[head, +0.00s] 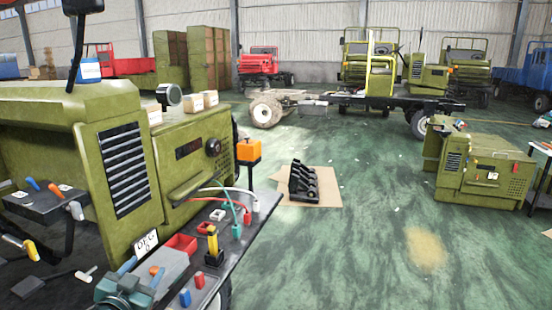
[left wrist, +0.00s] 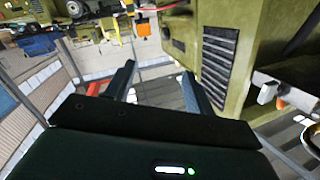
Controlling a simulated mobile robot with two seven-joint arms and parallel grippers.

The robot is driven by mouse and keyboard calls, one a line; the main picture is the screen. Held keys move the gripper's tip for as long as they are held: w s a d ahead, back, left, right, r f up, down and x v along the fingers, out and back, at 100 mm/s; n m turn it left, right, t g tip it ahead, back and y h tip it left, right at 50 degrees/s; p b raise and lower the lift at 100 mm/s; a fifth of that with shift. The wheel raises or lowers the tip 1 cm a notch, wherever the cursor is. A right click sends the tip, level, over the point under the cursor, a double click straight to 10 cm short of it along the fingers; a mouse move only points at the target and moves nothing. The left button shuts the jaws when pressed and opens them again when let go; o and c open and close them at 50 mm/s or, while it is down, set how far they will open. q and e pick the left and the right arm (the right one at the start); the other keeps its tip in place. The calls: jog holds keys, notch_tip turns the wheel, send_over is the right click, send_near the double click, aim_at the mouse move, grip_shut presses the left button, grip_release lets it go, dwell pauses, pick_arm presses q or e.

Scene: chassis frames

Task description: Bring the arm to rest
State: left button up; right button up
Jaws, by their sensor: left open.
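My left gripper (left wrist: 155,85) shows in the left wrist view, with its two dark fingers apart and nothing between them. Beyond the fingers is a green louvred body panel (left wrist: 222,62), apart from them as far as I can tell. I cannot clearly make out the left gripper in the head view. My right gripper is in neither view. No held object shows.
A green truck cab (head: 125,160) and a cluttered workbench (head: 262,205) with tools fill the left side. A black part (head: 303,182) lies on cardboard (head: 325,190). A green cab body (head: 480,175) stands right. The floor (head: 360,240) between is clear.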

pick_arm(q)
jog(key=s+d+f+n+g+y, duration=0.1)
jog(key=s+d+f+g, duration=0.2)
jog(key=s+f, duration=0.3)
jog(key=s+d+f+n+g+y, duration=0.1)
jog(key=s+d+f+n+g, duration=0.2)
jog(key=s, duration=0.6)
jog(key=s+d+f+m+g+h, duration=0.1)
jog(key=s+d+g, duration=0.25)
jog(key=s, duration=0.55)
jog(key=s+d+f+m+g+h, duration=0.15)
jog(key=s+g, duration=0.25)
jog(key=s, duration=0.5)
jog(key=w+d+f+t+h, duration=0.1)
jog(key=w+d+f+t, duration=0.1)
jog(key=f, duration=0.3)
jog(key=w+d+f+t+h, duration=0.1)
jog(key=w+d+f+t, duration=0.1)
jog(key=d+f+t, duration=0.1)
jog(key=shift+w+d+f+t, duration=0.3)
jog(key=shift+f+t, duration=0.35)
jog(key=shift+f, duration=0.5)
jog(key=shift+w, duration=0.1)
